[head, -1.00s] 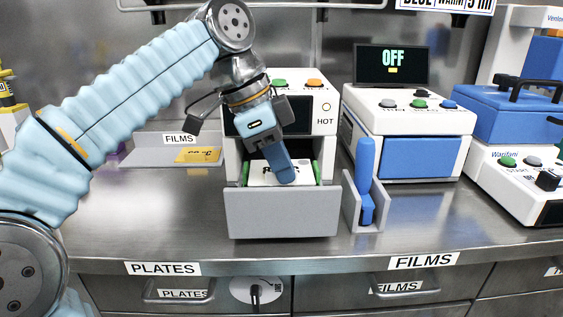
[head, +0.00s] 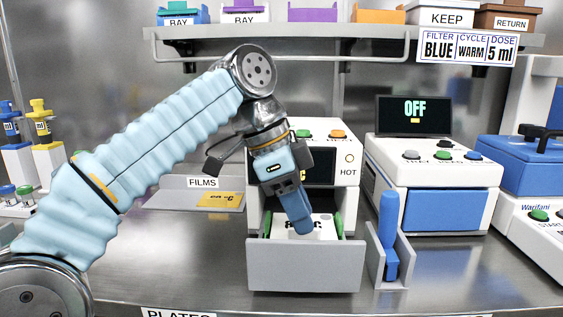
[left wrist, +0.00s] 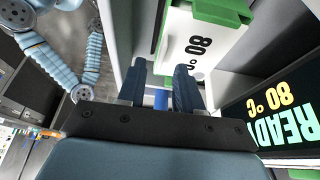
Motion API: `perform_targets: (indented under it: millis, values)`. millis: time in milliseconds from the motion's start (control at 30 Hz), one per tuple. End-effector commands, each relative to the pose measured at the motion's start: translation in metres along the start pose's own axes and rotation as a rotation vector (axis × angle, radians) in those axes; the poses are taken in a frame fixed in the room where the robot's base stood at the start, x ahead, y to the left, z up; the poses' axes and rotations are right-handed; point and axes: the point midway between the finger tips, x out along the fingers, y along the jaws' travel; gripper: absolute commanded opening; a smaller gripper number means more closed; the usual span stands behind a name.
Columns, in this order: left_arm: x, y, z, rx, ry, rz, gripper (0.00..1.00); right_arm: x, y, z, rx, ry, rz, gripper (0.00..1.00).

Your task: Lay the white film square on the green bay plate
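A white film square (head: 324,228) printed "80°C" lies on the green bay plate (head: 339,223) in the pulled-out grey drawer of the white heating unit. In the left wrist view the film (left wrist: 212,36) lies flat between the plate's green ends (left wrist: 222,12). My left gripper (head: 306,230) points down at the front of the film, hiding part of it. In the left wrist view its two blue fingers (left wrist: 162,72) stand apart with a gap between them, close beside the film's edge. I see nothing held. My right gripper is not in view.
The unit's display (left wrist: 290,115) reads READY 80°C. A blue-handled tool (head: 389,235) stands in a grey holder right of the drawer. A yellow film (head: 220,200) lies on the FILMS tray at left. A shelf with boxes runs above.

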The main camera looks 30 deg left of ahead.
Motion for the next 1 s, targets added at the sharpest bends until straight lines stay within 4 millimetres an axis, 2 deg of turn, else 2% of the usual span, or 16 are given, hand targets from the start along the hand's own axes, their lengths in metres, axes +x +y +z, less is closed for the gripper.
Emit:
perform_targets:
  millis: [33,200,433,600,1000]
  values:
    - [-0.017,-0.001,-0.002,0.0,0.003,-0.003,0.35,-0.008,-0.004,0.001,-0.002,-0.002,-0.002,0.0]
    - [-0.062,-0.001,-0.003,0.001,0.003,-0.002,0.35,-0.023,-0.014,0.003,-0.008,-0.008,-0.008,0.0]
    - [-0.107,0.0,-0.003,0.0,0.001,-0.001,0.35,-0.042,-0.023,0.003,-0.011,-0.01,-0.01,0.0]
    - [-0.117,0.0,-0.001,0.0,0.0,0.0,0.35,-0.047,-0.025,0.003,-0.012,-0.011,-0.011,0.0]
    - [-0.117,0.0,0.0,0.0,0.0,0.0,0.35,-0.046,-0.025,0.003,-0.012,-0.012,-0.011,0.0]
